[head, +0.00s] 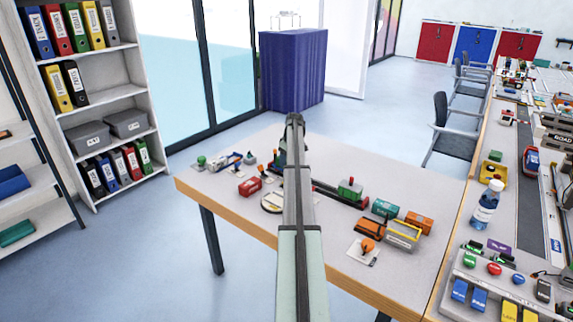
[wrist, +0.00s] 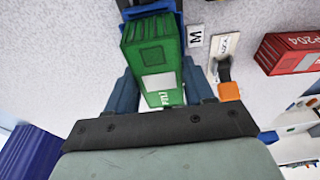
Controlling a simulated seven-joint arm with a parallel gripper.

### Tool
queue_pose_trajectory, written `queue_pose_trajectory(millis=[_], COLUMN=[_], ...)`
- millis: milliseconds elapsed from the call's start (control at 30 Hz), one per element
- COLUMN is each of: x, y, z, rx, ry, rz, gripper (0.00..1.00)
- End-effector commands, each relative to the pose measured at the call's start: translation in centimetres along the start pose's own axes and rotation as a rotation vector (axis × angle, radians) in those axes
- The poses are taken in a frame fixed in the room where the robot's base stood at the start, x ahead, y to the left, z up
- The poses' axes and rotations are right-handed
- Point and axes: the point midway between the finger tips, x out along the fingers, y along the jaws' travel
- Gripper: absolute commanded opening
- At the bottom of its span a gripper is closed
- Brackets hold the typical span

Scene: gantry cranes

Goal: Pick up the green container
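The green container (wrist: 148,52), with a pale label and white lettering, fills the space between the fingers of my gripper (wrist: 158,72) in the wrist view. One blue-grey finger stands along each side of it. I cannot tell whether both fingers press on it. A blue part touches or overlaps its far end. In the head view my arm reaches over the table's left half and hides most of my gripper and what it is around.
A red container (wrist: 290,52) and an orange-and-black part (wrist: 228,85) lie right of my gripper. An orange container (head: 419,222) and a yellow-framed carrier (head: 403,235) stand at the table's right. The table's front left (head: 215,195) is clear.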

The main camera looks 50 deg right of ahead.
Motion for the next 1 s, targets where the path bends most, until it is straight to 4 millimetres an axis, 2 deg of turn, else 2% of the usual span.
queue_pose_trajectory(millis=[33,267,567,1000], x=[0.0,0.0,-0.5,-3.7], y=[0.0,0.0,0.0,0.0], z=[0.0,0.0,-0.1,-0.8], rx=[0.0,0.0,0.0,0.0], ry=[0.0,0.0,0.001,0.001], rz=[0.0,0.0,0.001,0.001], gripper=[0.45,0.25,0.25,0.25])
